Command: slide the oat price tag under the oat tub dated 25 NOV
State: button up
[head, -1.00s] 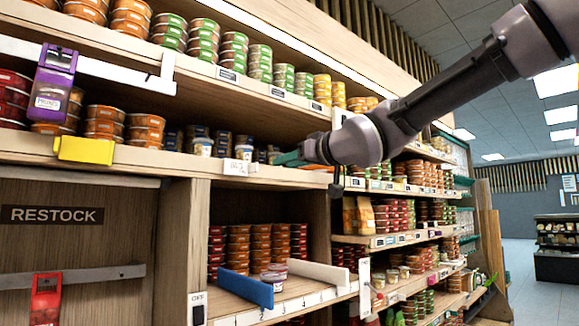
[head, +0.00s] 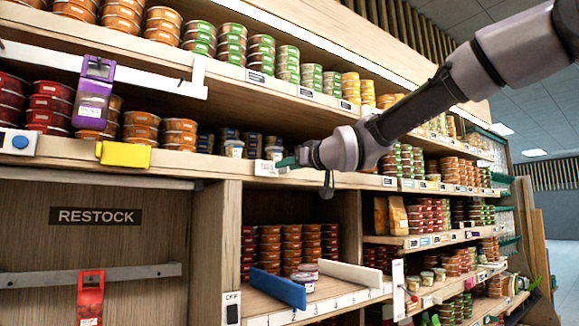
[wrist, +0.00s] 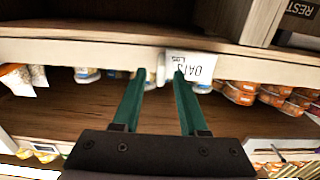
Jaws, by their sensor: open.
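The white price tag reading OATS (wrist: 192,68) hangs at the shelf's edge in the wrist view, its print upside down there. In the head view a small white tag (head: 265,168) sits on the shelf edge just left of my gripper. My gripper (wrist: 160,74) has two green fingers, open with nothing between them. The right fingertip overlaps the tag's left part in the picture; I cannot tell whether it touches. Dark tubs with white labels (head: 234,148) stand on the shelf behind; their dates are too small to read.
Below are a RESTOCK panel (head: 98,217), a blue divider (head: 278,288) and a white divider (head: 349,277). Stacked orange tubs (wrist: 240,92) stand right of my fingers.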

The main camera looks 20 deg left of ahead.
grip_shut()
dwell(1.4)
